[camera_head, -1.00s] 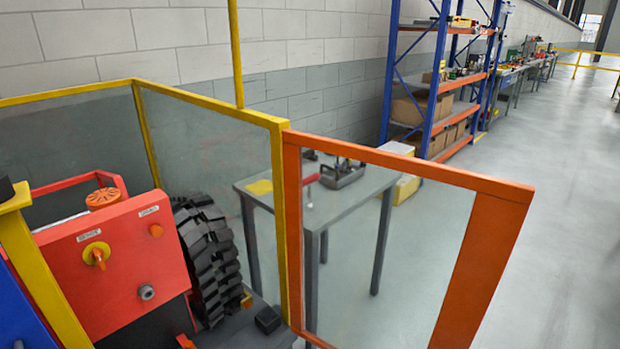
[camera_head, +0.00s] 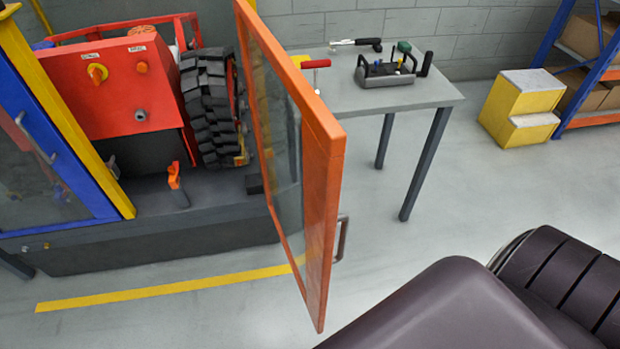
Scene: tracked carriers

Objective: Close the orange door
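The orange door (camera_head: 322,215) is a glazed panel in an orange frame. It stands open, swung out toward me from the yellow-framed enclosure, and I see it nearly edge-on. A metal handle (camera_head: 341,238) sticks out on its right side, low down. Past the door's left side the enclosure opening is clear, with the red machine (camera_head: 120,85) and black tracked wheel (camera_head: 212,110) inside. A dark arm link of mine fills the lower right. Neither gripper shows in the head view.
A grey table (camera_head: 425,98) with a tool tray (camera_head: 388,72) stands behind the door, to its right. A blue-framed door (camera_head: 60,160) is at the left. A yellow step stool (camera_head: 520,105) stands near the shelf. Grey floor with a yellow line (camera_head: 165,290) lies in front.

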